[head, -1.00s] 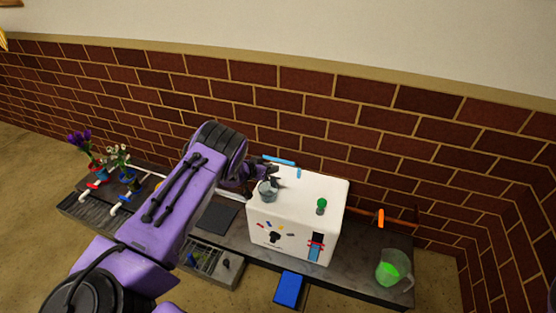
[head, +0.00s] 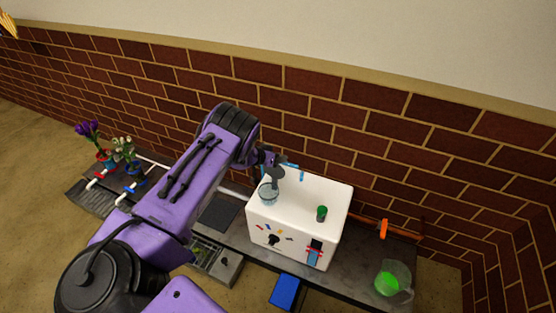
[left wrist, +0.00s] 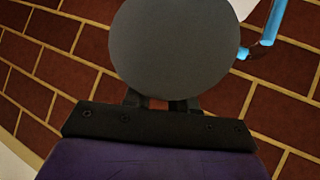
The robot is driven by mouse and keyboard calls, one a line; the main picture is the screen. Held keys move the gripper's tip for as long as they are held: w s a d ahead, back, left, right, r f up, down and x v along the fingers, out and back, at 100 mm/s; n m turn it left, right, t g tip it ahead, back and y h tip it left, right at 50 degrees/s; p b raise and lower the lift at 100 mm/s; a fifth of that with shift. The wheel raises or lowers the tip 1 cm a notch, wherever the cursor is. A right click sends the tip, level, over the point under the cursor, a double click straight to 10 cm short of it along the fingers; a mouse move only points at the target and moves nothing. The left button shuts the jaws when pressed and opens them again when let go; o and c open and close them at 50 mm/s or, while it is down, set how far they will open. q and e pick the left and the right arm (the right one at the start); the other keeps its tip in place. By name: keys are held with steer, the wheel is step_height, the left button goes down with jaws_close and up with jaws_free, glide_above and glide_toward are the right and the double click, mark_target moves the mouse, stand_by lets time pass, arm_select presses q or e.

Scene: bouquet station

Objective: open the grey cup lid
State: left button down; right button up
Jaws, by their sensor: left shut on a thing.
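The grey cup (head: 268,194) stands on the left part of a white box's top. Its grey lid (head: 277,175) is tilted up steeply at the back right of the cup rim, and the cup's mouth shows. In the left wrist view the lid (left wrist: 178,45) is a large flat disc right in front of the fingers. My left gripper (head: 268,159) is above and behind the cup, shut on the lid's edge. Whether the lid still touches the cup is too small to tell. My right gripper is not in view.
The white box (head: 332,200) carries a green knob (head: 322,213) and a light blue pipe (head: 301,175) behind. A clear jug (head: 392,283) with green content stands at right. Potted flowers (head: 124,152) stand at left. A brick wall (head: 400,135) closes the back.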

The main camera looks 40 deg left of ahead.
arm_select(q)
steer(key=shift+s+f, duration=0.6)
steer(key=shift+f, duration=0.05)
steer(key=c, duration=1.1)
jaws_free()
steer(key=shift+f, duration=0.1)
steer(key=shift+w, duration=0.1)
steer(key=shift+r, duration=0.35)
steer(key=p+v, duration=0.2)
steer(key=v, duration=0.8)
steer(key=shift+a, duration=0.1)
